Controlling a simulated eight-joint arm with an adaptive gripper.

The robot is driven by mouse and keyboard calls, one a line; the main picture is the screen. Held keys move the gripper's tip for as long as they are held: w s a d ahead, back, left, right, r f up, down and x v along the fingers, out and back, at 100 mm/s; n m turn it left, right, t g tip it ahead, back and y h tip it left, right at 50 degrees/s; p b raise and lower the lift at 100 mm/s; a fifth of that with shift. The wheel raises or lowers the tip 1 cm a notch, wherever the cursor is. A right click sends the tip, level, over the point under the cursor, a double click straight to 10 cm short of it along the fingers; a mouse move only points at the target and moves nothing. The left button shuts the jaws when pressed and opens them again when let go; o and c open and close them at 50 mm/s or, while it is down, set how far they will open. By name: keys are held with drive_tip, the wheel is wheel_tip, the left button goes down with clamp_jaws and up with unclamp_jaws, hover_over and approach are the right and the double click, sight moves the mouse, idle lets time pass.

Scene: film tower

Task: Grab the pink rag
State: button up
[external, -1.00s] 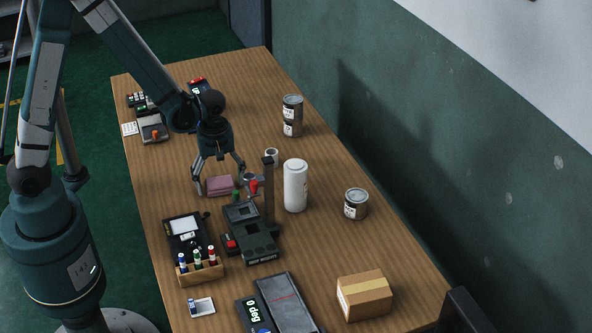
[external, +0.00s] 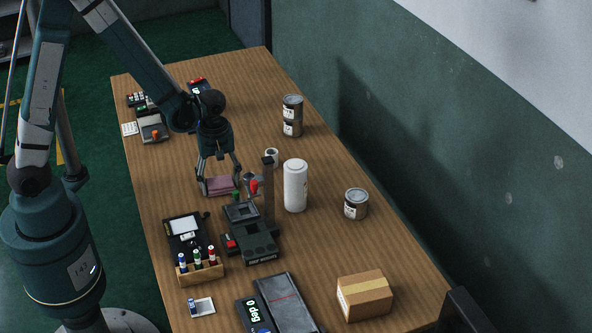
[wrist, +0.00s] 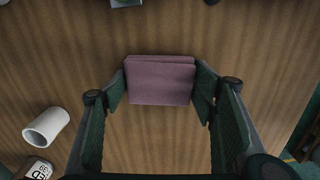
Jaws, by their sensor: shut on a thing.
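The pink rag (external: 219,186) is a folded, dusty-pink block on the wooden table, behind the dark green device. It also shows in the middle of the wrist view (wrist: 160,82). My gripper (external: 220,187) reaches down over it, with one finger on each side. In the wrist view, the green finger pads of my gripper (wrist: 160,88) press against the left and right ends of the rag. The rag appears to be at table level; I cannot tell whether it is raised.
A dark green device (external: 250,232) with a post and red knob stands close in front of the rag. A white bottle (external: 295,186) and cans (external: 292,116) stand to the right. A marker rack (external: 200,270) is nearer the camera. The table behind the rag is fairly clear.

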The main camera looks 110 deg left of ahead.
sight(220, 181)
drive_tip(key=shift+r+p, duration=1.15)
drive_tip(key=shift+r, duration=3.8)
drive_tip(key=shift+r, duration=0.15)
